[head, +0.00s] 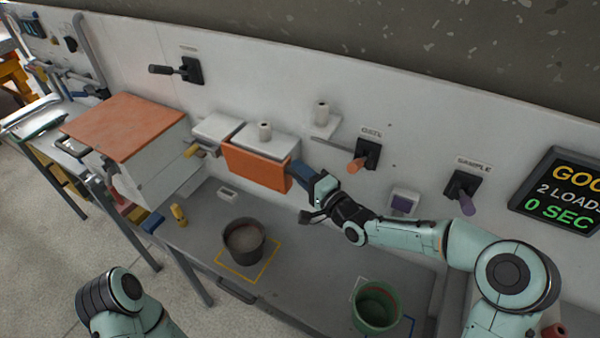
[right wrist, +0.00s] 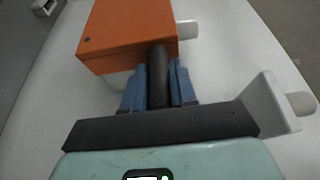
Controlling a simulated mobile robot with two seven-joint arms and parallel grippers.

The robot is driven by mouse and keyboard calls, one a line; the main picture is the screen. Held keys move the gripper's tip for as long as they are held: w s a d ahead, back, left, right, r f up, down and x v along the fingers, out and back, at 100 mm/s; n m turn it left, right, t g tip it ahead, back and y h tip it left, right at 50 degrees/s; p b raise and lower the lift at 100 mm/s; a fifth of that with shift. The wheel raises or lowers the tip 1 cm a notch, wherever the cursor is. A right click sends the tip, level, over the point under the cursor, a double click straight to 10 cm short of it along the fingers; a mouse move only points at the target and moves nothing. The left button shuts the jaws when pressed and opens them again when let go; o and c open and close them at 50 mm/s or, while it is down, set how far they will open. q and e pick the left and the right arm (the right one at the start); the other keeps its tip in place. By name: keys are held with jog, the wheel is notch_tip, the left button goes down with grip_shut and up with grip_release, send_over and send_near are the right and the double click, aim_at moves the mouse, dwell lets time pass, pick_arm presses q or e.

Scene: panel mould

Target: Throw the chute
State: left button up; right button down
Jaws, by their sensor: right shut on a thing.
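The chute, an orange-fronted box (head: 252,166), is on the white panel; its orange cover also fills the upper left of the right wrist view (right wrist: 125,35). A dark handle (right wrist: 158,75) sticks out from it towards me. My right gripper (head: 299,175) is at the right end of the orange box, and its blue fingers are shut around the dark handle, one on each side. In the head view the fingers and palm hide most of the handle. Only a link of my left arm shows at the lower left; its gripper is out of view.
A dark pot (head: 243,241) stands on the grey bench in a yellow outline, and a green bucket (head: 376,306) stands to its right. The GATE lever (head: 359,163) and SAMPLE lever (head: 466,200) are on the panel close to my right arm. A large orange-topped box (head: 125,125) is at left.

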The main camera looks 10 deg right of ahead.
jog(key=shift+w+d, duration=0.3)
dwell(0.4)
jog(key=c, duration=1)
grip_release()
jog(key=shift+o, duration=0.2)
jog(key=shift+f, duration=0.1)
jog(key=shift+s, duration=0.1)
jog(key=shift+s+d+f, duration=0.1)
jog(key=shift+s+d, duration=0.05)
jog(key=shift+s, duration=0.05)
jog(key=b+v, duration=0.1)
jog(key=v, duration=1.1)
jog(key=shift+s+d, duration=0.15)
jog(key=shift+s, duration=0.1)
